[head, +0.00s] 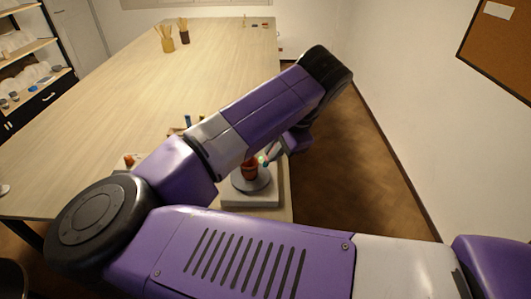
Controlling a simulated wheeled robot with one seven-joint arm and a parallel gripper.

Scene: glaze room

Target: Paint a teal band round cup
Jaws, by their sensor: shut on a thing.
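The cup (250,170) is reddish brown and stands upright on a round grey turntable (252,186) with a pale square base, at the near right edge of the table. My gripper (272,153) is just right of the cup, partly hidden by my arm. It is shut on a thin thing, seemingly a brush (263,159), with a small teal-green spot at its end close to the cup. I cannot tell whether this end touches the cup. The cup's upper part is partly hidden by my arm, and no clear band can be made out.
Small pots and sticks (187,124) lie behind my arm on the long wooden table (130,100). A small orange-topped item (130,160) is at left. Jars of brushes (165,40) stand far back. A white wall (410,100) rises at right.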

